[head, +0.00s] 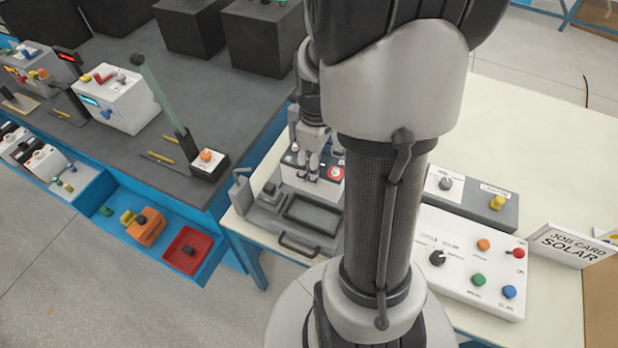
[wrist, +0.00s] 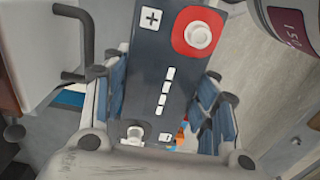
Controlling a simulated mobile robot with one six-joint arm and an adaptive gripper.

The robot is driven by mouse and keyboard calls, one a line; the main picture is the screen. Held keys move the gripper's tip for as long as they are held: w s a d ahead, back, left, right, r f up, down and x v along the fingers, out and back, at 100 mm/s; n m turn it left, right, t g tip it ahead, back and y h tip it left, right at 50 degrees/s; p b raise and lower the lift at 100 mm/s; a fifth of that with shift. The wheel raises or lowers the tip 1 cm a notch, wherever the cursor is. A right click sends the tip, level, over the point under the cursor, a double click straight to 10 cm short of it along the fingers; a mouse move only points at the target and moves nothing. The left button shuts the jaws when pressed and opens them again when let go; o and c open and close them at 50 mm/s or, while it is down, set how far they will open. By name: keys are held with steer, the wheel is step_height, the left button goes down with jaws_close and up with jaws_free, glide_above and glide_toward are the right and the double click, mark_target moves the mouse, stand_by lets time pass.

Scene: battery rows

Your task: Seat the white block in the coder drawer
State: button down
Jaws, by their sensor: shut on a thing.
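My gripper (head: 318,160) is shut on a dark-topped block (head: 335,173) in the head view. In the wrist view my gripper (wrist: 160,100) has a finger on each long side of the block (wrist: 150,72). Its top carries a white knob in a red ring, a plus mark, a row of white dashes and a small pale post. The grey coder drawer (head: 330,229), with a rectangular recess and a dark front handle, lies just in front of the block. The block's underside is hidden, so I cannot tell whether it touches anything.
A white control panel (head: 460,265) with coloured buttons stands to the right. Behind it is a grey box (head: 465,205) with a knob and yellow button. A job card (head: 568,245) reads SOLAR. A dark bench (head: 110,150) with other devices is at left. My arm hides the middle.

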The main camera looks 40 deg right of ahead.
step_height(320, 180, down, 18)
steer(key=b, duration=0.4)
steer(key=shift+d+r+b, duration=0.1)
steer(key=shift+r+b, duration=0.15)
steer(key=shift+b, duration=0.1)
steer(key=shift+f, duration=0.2)
steer(key=c, duration=0.6)
jaws_free()
steer(key=shift+r, duration=0.1)
